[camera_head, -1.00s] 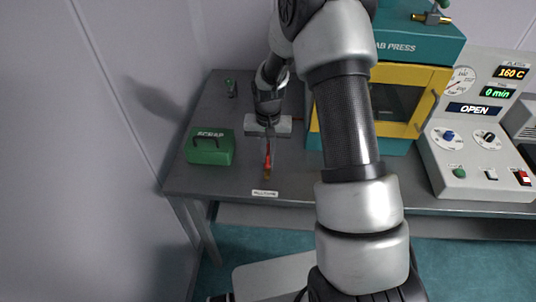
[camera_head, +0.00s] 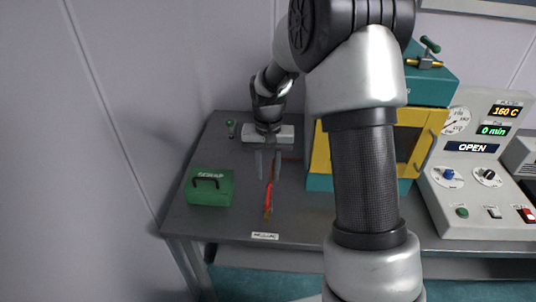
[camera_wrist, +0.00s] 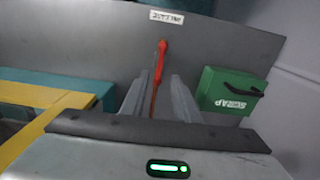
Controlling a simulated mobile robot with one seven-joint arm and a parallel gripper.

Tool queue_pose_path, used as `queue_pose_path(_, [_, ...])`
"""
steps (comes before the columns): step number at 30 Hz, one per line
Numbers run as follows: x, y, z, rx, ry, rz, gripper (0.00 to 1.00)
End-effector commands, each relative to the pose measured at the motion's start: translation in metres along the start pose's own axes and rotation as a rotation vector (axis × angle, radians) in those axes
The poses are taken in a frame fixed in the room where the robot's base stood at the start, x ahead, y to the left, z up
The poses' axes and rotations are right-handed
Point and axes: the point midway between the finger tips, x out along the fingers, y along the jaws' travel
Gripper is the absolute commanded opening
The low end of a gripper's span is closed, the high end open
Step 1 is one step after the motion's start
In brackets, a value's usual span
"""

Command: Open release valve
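The release valve (camera_head: 425,62) is a brass fitting on top of the teal press at the upper right of the head view. Its green-tipped handle (camera_head: 430,45) sticks up at a slant. The wrist view does not show the valve. My gripper (camera_head: 268,176) is well to the left of the press, pointing down over the table. Its two fingers are apart and empty; they also show in the wrist view (camera_wrist: 160,82). A red-handled tool (camera_head: 268,197) lies on the table below them, and in the wrist view (camera_wrist: 161,52) it appears between the fingers.
A green SCRAP box (camera_head: 211,188) stands on the grey table (camera_head: 310,222) at left. The yellow-framed press (camera_head: 321,155) is partly hidden by my arm. A control panel (camera_head: 475,165) at right reads OPEN, 160 C and 0 min. A small green-topped item (camera_head: 231,128) stands at the back left.

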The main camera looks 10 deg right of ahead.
Motion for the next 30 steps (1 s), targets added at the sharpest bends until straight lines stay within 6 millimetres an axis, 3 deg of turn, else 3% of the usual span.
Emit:
queue_pose_path(3, [-0.028, -0.001, -0.001, 0.0, 0.004, -0.002, 0.28])
queue_pose_path(9, [-0.058, 0.0, -0.001, -0.001, 0.002, -0.001, 0.28])
queue_pose_path(27, [-0.067, 0.0, 0.0, -0.001, 0.0, 0.0, 0.28])
queue_pose_path(30, [-0.078, 0.001, 0.004, -0.008, 0.016, -0.003, 0.28])
